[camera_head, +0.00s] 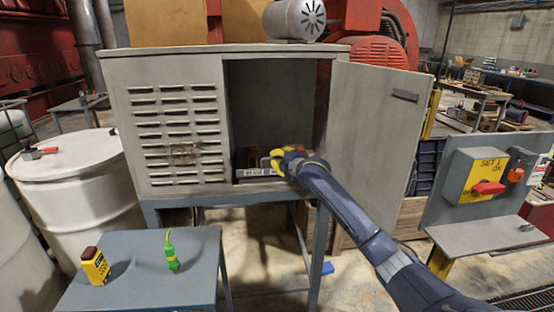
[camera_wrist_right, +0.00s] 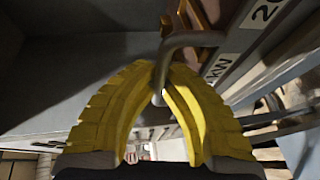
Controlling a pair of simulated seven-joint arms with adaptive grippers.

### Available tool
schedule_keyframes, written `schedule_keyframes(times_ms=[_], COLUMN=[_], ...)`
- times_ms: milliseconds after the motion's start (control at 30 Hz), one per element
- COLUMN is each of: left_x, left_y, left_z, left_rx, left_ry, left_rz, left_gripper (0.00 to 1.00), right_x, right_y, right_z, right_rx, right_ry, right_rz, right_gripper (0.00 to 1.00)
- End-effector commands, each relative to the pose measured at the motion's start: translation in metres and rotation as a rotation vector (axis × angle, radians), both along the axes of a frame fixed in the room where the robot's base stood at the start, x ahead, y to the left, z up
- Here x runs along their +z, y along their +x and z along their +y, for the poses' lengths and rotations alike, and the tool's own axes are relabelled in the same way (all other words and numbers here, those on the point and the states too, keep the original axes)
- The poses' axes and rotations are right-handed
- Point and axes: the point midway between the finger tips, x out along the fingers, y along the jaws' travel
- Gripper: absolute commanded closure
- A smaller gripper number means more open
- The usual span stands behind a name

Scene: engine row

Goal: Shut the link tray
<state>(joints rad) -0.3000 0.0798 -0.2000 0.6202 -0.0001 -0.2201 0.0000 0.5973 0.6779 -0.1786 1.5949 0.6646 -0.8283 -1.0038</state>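The link tray (camera_head: 256,173) is low inside the open grey cabinet, its pale labelled front showing left of my right gripper. In the wrist view its labelled front (camera_wrist_right: 243,42) is at upper right, and a bent grey metal handle (camera_wrist_right: 190,40) comes from it. My right gripper (camera_head: 277,160) reaches into the cabinet opening from the right. Its yellow fingers (camera_wrist_right: 167,72) come together around the handle, with the bar passing between the tips. The hand hides part of the tray, so its depth in the cabinet is hard to tell. My left gripper is out of view.
The cabinet door (camera_head: 375,130) stands open to the right, beside my right arm. A small blue-grey table (camera_head: 135,275) at front left holds a yellow box (camera_head: 95,266) and a green-yellow tool (camera_head: 171,252). A switch panel (camera_head: 484,180) stands at right.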

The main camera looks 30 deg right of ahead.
Motion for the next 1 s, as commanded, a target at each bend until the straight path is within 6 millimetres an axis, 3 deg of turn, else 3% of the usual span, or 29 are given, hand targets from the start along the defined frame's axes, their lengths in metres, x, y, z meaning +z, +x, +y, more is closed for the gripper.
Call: schedule_keyframes(times_ms=[467,800,1000], left_x=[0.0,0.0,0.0], left_y=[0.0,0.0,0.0], left_z=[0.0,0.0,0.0], left_rx=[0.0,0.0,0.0], left_ry=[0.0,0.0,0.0], left_rz=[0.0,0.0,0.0], left_gripper=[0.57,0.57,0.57], right_x=[-0.001,-0.001,0.0], right_y=[0.0,0.023,0.024], right_z=[0.0,-0.01,-0.012], right_rx=[-0.001,-0.001,-0.001], right_ry=[-0.001,-0.001,0.0], right_rz=[0.002,0.002,0.001], right_gripper=[1.0,1.0,1.0])
